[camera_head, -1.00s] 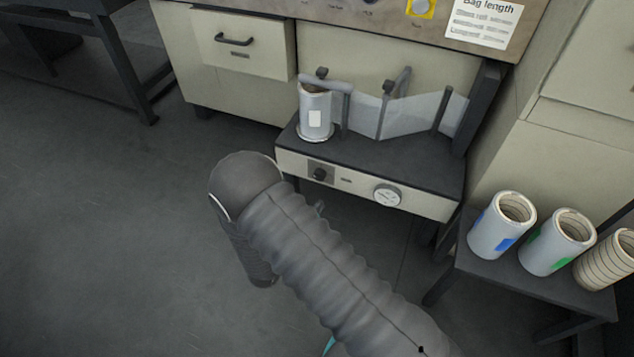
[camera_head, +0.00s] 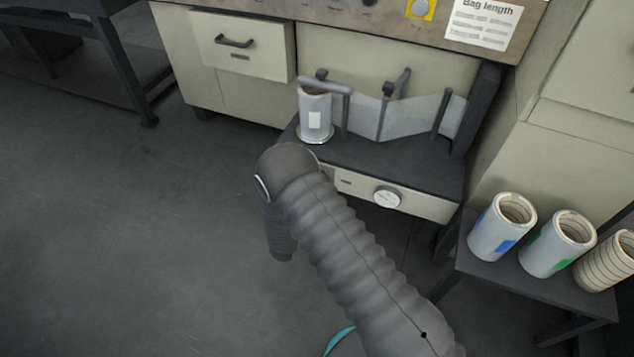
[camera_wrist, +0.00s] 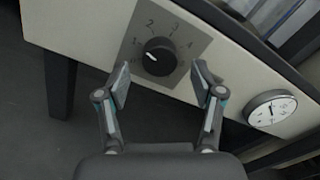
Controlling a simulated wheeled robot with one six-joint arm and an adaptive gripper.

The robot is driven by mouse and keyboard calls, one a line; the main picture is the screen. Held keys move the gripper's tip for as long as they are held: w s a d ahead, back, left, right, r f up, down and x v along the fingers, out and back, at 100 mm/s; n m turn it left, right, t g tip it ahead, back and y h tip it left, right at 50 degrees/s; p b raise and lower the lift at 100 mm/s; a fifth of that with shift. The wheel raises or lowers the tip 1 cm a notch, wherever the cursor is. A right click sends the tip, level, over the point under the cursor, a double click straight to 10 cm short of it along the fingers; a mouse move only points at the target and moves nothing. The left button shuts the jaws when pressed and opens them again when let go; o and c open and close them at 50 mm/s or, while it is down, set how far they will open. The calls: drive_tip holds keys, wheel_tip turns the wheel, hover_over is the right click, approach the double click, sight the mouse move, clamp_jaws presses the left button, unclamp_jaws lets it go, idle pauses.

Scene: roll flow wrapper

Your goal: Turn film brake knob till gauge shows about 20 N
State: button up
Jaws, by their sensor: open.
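The film brake knob (camera_wrist: 158,56) is a round black knob on a grey plate with a numbered scale, seen in the wrist view. Its white pointer mark points left, between the lowest mark and the 1. My gripper (camera_wrist: 160,82) is open, with one finger on each side of the knob and a little short of it; I see no contact. The gauge (camera_wrist: 271,108) is a round white dial on the same panel to the right; its reading is too small to tell. The gauge also shows in the head view (camera_head: 387,197), where my arm mostly hides the knob.
The film roll (camera_head: 315,112) stands on the dark shelf above the panel, with film (camera_head: 410,117) running right around posts. Spare rolls (camera_head: 501,226) stand on a small dark table (camera_head: 530,285) at right. A drawer (camera_head: 243,42) is at the back. Floor at left is clear.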

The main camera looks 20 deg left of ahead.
drive_tip(key=shift+w, duration=0.95)
drive_tip(key=c, duration=1.1)
drive_tip(key=shift+c, duration=0.2)
drive_tip(key=shift+f+m+b, duration=0.1)
drive_tip(key=shift+m+b, duration=0.3)
drive_tip(key=shift+b, duration=0.05)
drive_tip(key=shift+m+b, duration=3.85)
drive_tip(key=shift+m, duration=3.15)
